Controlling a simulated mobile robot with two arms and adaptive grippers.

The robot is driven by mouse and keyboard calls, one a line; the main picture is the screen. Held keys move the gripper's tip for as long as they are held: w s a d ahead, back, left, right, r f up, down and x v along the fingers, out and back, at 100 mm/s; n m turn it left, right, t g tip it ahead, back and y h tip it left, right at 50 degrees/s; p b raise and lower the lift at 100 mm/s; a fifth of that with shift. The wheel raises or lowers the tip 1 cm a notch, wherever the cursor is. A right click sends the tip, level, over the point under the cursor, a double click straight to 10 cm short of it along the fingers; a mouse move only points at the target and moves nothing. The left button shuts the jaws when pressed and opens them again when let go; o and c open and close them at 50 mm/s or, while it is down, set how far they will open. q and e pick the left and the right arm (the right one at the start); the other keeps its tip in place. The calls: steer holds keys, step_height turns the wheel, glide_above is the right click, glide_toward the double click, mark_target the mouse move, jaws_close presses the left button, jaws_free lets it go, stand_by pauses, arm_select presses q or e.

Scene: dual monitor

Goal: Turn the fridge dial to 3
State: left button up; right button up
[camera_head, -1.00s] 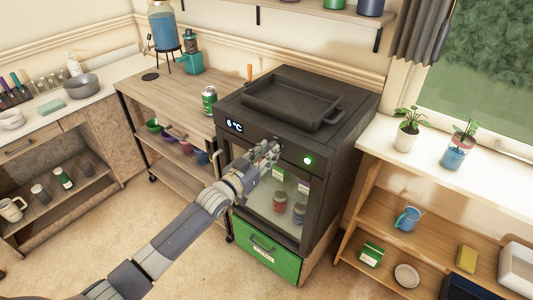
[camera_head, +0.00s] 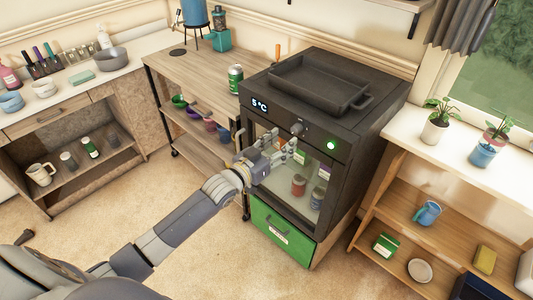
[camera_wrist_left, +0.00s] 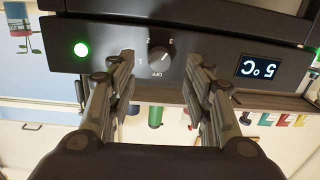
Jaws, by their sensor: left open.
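The fridge dial (camera_head: 297,128) is a dark round knob on the black front panel of the small fridge (camera_head: 335,140). In the left wrist view, which is upside down, the dial (camera_wrist_left: 160,57) has OFF, 1, 2 and 3 marked around it. Its pointer seems to lean toward the 3 side, but it is small and hard to read. My left gripper (camera_head: 287,150) is open just below and in front of the dial. In the wrist view its two fingers (camera_wrist_left: 160,75) stand apart on either side of the dial, apparently clear of it. The display (camera_head: 259,104) reads 5°C.
A green light (camera_head: 331,145) glows on the panel. A black tray (camera_head: 320,82) lies on the fridge. A green drawer (camera_head: 281,234) is below the glass door. A wooden cart (camera_head: 205,85) stands at the left, a shelf unit (camera_head: 400,210) at the right.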

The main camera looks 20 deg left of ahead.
arm_select(q)
steer(key=v, duration=0.7)
steer(key=shift+s, duration=0.2)
steer(key=s+a+f+n+g+y, duration=0.1)
steer(key=s+a+f+g+y, duration=0.1)
steer(key=f, duration=0.9)
steer(key=s+a+f+g+y, duration=0.1)
steer(key=s+a+f+g, duration=0.15)
steer(key=f, duration=0.85)
steer(key=s+a+f+g+y, duration=0.1)
steer(key=s+f+g, duration=0.1)
steer(key=s+f, duration=0.45)
steer(key=s+f+g+y, duration=0.1)
steer(key=s+f, duration=0.3)
steer(key=f, duration=0.5)
steer(key=s+d+f+g, duration=0.1)
steer(key=s+f+g, duration=0.1)
steer(key=s+f, duration=0.4)
steer(key=s+d+f+g, duration=0.2)
steer(key=s+f, duration=0.4)
steer(key=s, duration=1)
steer(key=s+d+f+g, duration=0.2)
steer(key=s+f+g, duration=0.2)
steer(key=s, duration=0.7)
step_height(320, 180, down, 2)
steer(key=shift+s+d+f+m, duration=0.1)
steer(key=shift+s+d+m, duration=0.15)
steer(key=shift+m, duration=0.05)
